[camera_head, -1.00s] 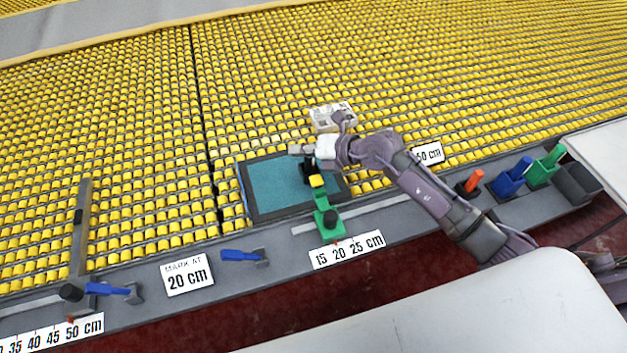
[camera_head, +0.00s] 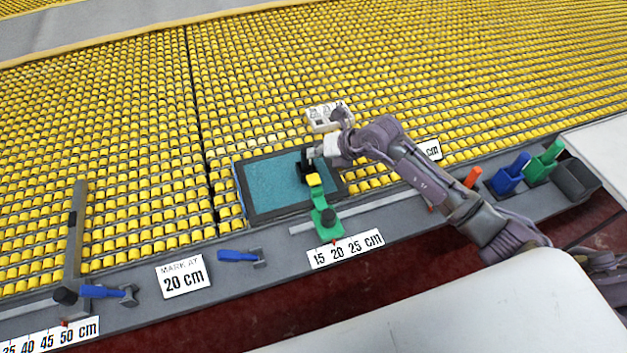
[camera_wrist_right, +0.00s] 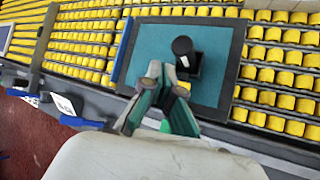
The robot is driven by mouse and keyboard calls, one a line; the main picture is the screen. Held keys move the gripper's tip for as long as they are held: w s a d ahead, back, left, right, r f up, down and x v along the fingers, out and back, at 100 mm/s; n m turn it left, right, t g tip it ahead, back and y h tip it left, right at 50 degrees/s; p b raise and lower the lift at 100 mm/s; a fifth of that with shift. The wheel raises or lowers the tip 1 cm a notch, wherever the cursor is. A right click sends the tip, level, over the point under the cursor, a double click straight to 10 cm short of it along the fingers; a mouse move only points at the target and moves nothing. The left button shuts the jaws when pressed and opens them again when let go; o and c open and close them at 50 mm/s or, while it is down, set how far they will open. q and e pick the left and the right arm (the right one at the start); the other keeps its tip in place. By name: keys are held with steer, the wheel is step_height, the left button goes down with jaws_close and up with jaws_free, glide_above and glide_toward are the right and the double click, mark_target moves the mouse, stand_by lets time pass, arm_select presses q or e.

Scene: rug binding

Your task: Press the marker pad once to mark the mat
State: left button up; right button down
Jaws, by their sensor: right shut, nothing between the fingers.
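The teal mat (camera_head: 272,188) with a dark border lies on the yellow rollers. A green marker arm (camera_head: 322,207) with a yellow tip (camera_head: 314,180) reaches from the ruler rail over the mat's near edge. A black marker piece (camera_head: 306,165) stands over the mat at the end of this arm; it also shows in the right wrist view (camera_wrist_right: 184,50). My right gripper (camera_head: 312,153) is shut and empty, close beside the black piece in the head view. In the right wrist view its fingertips (camera_wrist_right: 162,72) are just left of that piece; contact is not clear. My left gripper is not in view.
A card reading "MARK AT 20 cm" (camera_head: 183,276) stands on the grey rail. The ruler label (camera_head: 345,250) reads 15, 20, 25 cm, with a red pointer near 20. Blue (camera_head: 508,177) and green (camera_head: 541,163) holders stand at right.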

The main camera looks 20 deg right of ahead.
steer(key=b, duration=0.4)
glide_above(311, 177)
steer(key=s+d, duration=0.1)
step_height(311, 177, down, 6)
steer(key=shift+s+r, duration=0.1)
steer(key=shift+r, duration=0.1)
steer(key=shift+f+b, duration=0.45)
steer(key=shift+f, duration=0.3)
steer(key=shift+f, duration=0.4)
steer(key=shift+f+b, duration=0.7)
steer(key=shift+f, duration=0.1)
stand_by(0.9)
steer(key=shift+r, duration=0.1)
steer(key=shift+r+p, duration=1.05)
steer(key=shift+r, duration=0.05)
